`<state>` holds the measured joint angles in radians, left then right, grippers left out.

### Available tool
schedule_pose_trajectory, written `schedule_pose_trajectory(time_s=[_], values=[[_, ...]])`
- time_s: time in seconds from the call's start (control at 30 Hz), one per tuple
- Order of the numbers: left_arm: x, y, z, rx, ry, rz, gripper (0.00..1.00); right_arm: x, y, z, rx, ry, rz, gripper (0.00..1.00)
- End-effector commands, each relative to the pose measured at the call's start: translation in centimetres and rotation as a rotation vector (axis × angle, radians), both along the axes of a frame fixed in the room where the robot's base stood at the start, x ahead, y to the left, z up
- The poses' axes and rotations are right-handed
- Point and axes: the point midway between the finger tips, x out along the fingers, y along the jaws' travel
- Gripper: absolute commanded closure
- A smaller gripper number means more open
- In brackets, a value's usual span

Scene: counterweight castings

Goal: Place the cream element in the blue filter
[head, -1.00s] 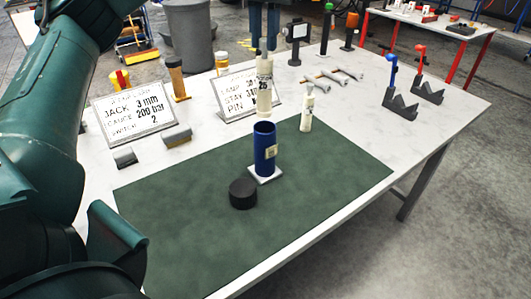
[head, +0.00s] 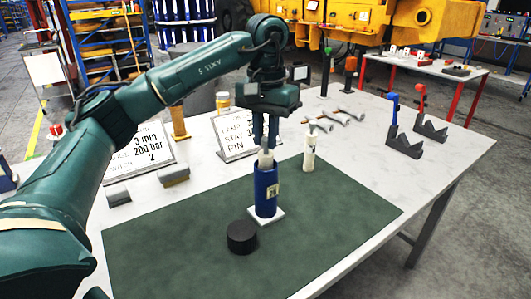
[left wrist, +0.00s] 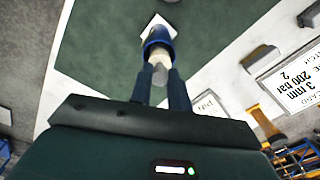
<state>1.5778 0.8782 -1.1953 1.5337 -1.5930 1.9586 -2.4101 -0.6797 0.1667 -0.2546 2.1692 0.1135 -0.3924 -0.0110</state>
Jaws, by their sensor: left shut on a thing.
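The blue filter (head: 264,194) stands upright and open-topped on a small white square plate (head: 270,216) on the green mat. My left gripper (head: 266,140) points down above it and is shut on the cream element (head: 265,159). The element is upright, with its lower part inside the filter's mouth and its upper part still showing. In the left wrist view the element (left wrist: 160,60) sits between the fingers and enters the blue rim (left wrist: 157,33). How deep it reaches is hidden by the filter wall. My right gripper is not in view.
A black round cap (head: 241,237) lies on the mat (head: 330,225) in front of the filter. A white bottle-like piece (head: 309,152) stands right of it. Sign cards (head: 233,133) stand behind, and grey V-shaped stands (head: 404,146) at right. The mat's right side is clear.

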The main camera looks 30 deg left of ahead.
Motion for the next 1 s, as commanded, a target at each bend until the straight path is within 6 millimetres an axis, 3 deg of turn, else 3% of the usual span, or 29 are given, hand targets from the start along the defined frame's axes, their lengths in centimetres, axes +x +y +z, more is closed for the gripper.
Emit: schedule_pose_trajectory(time_s=[0.23, 0.6, 0.63, 0.87, 1.0], values=[[-0.1, 0.0, -3.7, 0.0, 0.003, 0.0, 1.0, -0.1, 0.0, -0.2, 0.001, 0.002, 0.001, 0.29], [0.0, 0.0, -4.3, 0.0, 0.002, 0.0, 1.0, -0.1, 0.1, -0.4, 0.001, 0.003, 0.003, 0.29], [0.0, 0.0, -4.2, 0.0, 0.001, 0.0, 0.8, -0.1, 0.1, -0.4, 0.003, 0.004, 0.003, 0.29], [0.0, 0.0, -4.2, 0.0, 0.002, -0.001, 0.62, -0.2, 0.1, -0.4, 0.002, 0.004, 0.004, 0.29], [0.0, 0.0, -4.1, 0.0, 0.001, -0.001, 0.6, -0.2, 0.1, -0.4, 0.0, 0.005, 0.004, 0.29]])
